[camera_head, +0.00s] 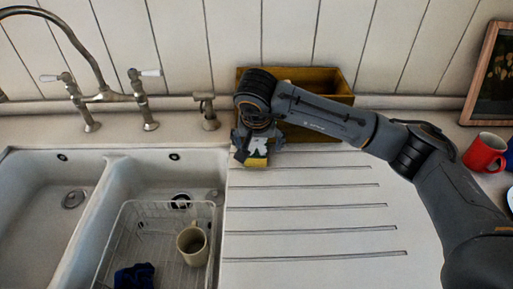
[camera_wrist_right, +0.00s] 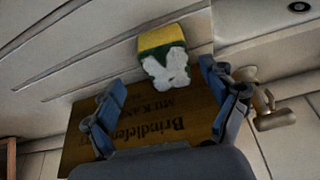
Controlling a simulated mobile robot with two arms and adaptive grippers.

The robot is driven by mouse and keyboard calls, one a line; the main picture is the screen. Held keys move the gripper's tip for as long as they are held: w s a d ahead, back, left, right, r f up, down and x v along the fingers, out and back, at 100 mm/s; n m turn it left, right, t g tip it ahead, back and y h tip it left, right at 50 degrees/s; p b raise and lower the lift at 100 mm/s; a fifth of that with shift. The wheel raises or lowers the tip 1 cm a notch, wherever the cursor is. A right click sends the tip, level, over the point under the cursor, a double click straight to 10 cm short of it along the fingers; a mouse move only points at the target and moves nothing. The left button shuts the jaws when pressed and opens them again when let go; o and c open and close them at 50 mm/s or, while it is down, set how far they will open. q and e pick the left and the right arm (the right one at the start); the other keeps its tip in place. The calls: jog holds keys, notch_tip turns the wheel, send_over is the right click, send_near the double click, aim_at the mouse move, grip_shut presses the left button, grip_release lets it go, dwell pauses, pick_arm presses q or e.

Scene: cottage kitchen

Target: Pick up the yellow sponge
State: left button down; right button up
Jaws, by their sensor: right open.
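The yellow sponge (camera_head: 257,162) shows in the head view just below my right gripper (camera_head: 250,148), on the drainboard in front of a wooden box. In the right wrist view the sponge (camera_wrist_right: 161,40) has a yellow face, a green layer and a white patterned side. My right gripper (camera_wrist_right: 161,88) is open there, its two blue-grey fingers apart, with the sponge ahead of the gap between them. I see no finger closed on the sponge. In the head view the gripper and wrist partly cover it. My left gripper is in neither view.
The wooden box (camera_head: 322,81) with printed lettering stands against the wall, close behind the gripper. The sink (camera_head: 150,170) with a wire rack (camera_head: 127,222) and a mug (camera_head: 193,244) is to the left. A red mug (camera_head: 484,152) stands far right. The grooved drainboard (camera_head: 300,225) is clear in front.

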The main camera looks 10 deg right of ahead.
aim_at(256, 150)
jog(key=shift+w+a+f+p, duration=0.1)
jog(key=shift+w+f+p, duration=0.15)
jog(key=shift+f, duration=0.3)
jog(key=p+x, duration=0.1)
jog(key=x, duration=0.2)
jog(key=shift+w+a+f, duration=0.15)
jog(key=shift+f, duration=0.1)
jog(key=shift+w+f, duration=0.15)
jog(key=shift+f, duration=0.25)
jog(key=shift+c, duration=0.4)
jog(key=c, duration=0.8)
jog(key=shift+o, duration=0.2)
